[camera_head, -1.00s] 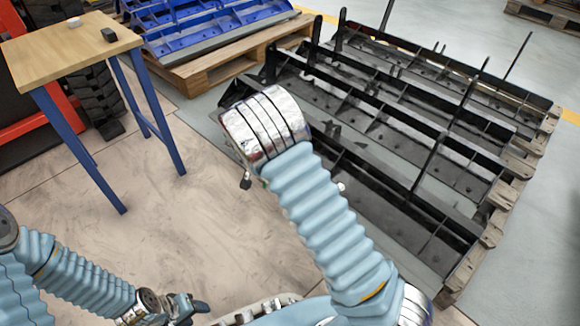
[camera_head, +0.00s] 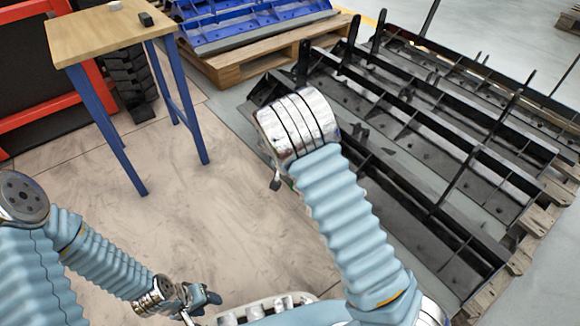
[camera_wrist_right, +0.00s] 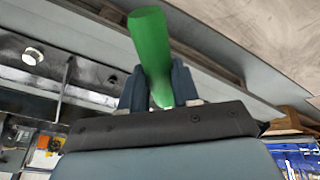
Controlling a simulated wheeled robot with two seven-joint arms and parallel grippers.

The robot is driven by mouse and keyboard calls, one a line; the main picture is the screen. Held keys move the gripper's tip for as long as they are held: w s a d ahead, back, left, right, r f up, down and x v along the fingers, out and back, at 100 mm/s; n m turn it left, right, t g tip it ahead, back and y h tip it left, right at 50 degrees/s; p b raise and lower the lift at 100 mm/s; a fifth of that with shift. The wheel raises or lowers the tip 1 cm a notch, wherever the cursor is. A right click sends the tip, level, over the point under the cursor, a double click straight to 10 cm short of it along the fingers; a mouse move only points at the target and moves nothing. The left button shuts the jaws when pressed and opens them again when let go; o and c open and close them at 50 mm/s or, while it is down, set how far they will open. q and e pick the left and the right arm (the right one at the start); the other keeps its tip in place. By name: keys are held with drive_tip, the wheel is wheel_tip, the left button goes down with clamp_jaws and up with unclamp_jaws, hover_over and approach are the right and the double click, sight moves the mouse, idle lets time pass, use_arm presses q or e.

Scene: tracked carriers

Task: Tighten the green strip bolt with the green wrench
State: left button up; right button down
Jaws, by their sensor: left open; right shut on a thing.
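In the right wrist view a green bar (camera_wrist_right: 150,50), which looks like the green wrench's handle, stands between the fingers of my right gripper (camera_wrist_right: 160,84). That gripper is shut on it. The wrench's far end is not clear. In the head view the right wrist hides most of this gripper, and the wrench does not show. My left gripper (camera_head: 205,299) is low in the head view, open and empty, away from the wrench. I cannot make out the green strip bolt in either view.
Black ribbed metal carriers (camera_head: 420,150) lie on wooden pallets at the right, with upright posts. A blue carrier (camera_head: 240,25) sits on a pallet (camera_head: 240,70) at the back. A wooden-topped table (camera_head: 95,32) with blue legs stands left. The floor between is clear.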

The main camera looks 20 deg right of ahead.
drive_tip(key=d+r+n+p, duration=0.1)
drive_tip(key=d+n+p, duration=0.1)
drive_tip(key=d+n, duration=0.1)
drive_tip(key=s+d+r+n+y+p, duration=0.1)
drive_tip(key=d+n+p, duration=0.2)
drive_tip(key=d+n, duration=0.1)
drive_tip(key=d+r+n+p, duration=0.2)
drive_tip(key=d+n+p, duration=0.1)
drive_tip(key=d, duration=0.2)
drive_tip(key=shift+s+r+y, duration=0.1)
drive_tip(key=shift+s+y, duration=0.2)
drive_tip(key=shift+s, duration=0.05)
drive_tip(key=shift+f, duration=0.2)
drive_tip(key=shift+d+f+b, duration=0.1)
drive_tip(key=shift+f+b, duration=0.1)
drive_tip(key=shift+b, duration=0.3)
drive_tip(key=shift+w, duration=0.1)
idle(0.4)
drive_tip(key=shift+f+n+b, duration=0.1)
drive_tip(key=shift+n+b, duration=0.2)
